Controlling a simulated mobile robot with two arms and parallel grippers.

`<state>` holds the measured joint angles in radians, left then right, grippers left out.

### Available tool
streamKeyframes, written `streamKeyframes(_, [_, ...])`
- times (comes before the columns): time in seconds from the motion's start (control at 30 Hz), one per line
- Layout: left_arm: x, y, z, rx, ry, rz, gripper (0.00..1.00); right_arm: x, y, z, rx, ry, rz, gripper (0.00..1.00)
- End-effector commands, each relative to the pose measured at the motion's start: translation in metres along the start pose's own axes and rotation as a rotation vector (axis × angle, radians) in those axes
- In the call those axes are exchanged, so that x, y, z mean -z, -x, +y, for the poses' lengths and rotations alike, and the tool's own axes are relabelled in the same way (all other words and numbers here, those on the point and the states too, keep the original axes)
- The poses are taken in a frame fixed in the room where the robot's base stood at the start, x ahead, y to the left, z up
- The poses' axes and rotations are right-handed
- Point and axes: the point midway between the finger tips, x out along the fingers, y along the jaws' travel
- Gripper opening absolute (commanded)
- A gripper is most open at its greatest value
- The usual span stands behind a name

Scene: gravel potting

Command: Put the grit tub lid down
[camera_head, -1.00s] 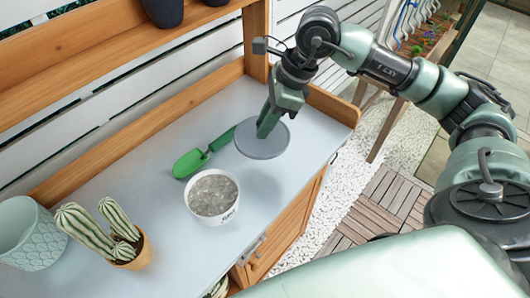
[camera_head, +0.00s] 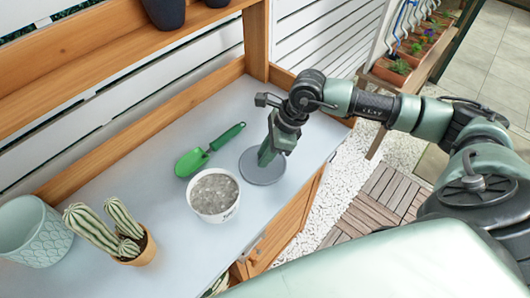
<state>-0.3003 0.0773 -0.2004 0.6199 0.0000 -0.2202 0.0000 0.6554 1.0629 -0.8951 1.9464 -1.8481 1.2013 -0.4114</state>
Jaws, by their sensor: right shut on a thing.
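The grit tub lid (camera_head: 262,172) is a flat grey disc at the right part of the bench top. My right gripper (camera_head: 266,155) is shut on it from above. The lid looks level and at or very close to the bench surface; I cannot tell if it touches. The grit tub (camera_head: 214,194) is a white round tub, open and full of grey grit, just left of the lid. My left gripper is not in view.
A green trowel (camera_head: 208,151) lies behind the tub. A potted cactus (camera_head: 128,240) and a pale green pot (camera_head: 34,231) stand at the left. The bench top (camera_head: 110,185) is clear between the trowel and the cactus. The bench's right end is close beyond the lid.

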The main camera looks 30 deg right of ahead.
Motion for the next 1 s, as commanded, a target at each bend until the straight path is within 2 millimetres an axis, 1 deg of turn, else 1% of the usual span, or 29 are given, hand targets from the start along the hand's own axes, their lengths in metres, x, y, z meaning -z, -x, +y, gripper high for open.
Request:
streamKeyframes(0.13, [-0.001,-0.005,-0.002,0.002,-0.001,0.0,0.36,0.001,-0.004,0.0,0.0,0.0,-0.001,0.0])
streamKeyframes(0.17, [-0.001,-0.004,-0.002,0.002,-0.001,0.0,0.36,0.001,-0.003,0.0,0.0,0.0,-0.001,0.23])
streamKeyframes(0.2, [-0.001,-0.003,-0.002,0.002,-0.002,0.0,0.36,0.001,-0.002,0.0,0.0,0.0,-0.001,0.34])
streamKeyframes(0.23, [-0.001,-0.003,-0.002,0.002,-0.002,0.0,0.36,0.001,-0.002,0.0,0.0,0.0,-0.001,0.42])
streamKeyframes(0.53, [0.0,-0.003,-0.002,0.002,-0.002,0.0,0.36,0.0,-0.001,0.0,0.0,0.0,0.0,0.42])
streamKeyframes(0.63, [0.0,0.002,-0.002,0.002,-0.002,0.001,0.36,-0.001,0.003,0.0,0.0,0.0,0.0,0.42])
streamKeyframes(0.67, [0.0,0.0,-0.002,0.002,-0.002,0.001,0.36,-0.001,0.004,-0.001,0.002,0.0,-0.001,0.42])
streamKeyframes(0.77, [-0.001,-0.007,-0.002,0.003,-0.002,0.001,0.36,0.0,0.017,-0.001,0.005,0.001,-0.002,0.42])
streamKeyframes(1.0, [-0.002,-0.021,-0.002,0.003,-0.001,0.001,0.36,0.001,0.07,-0.002,0.006,0.001,-0.001,0.42])
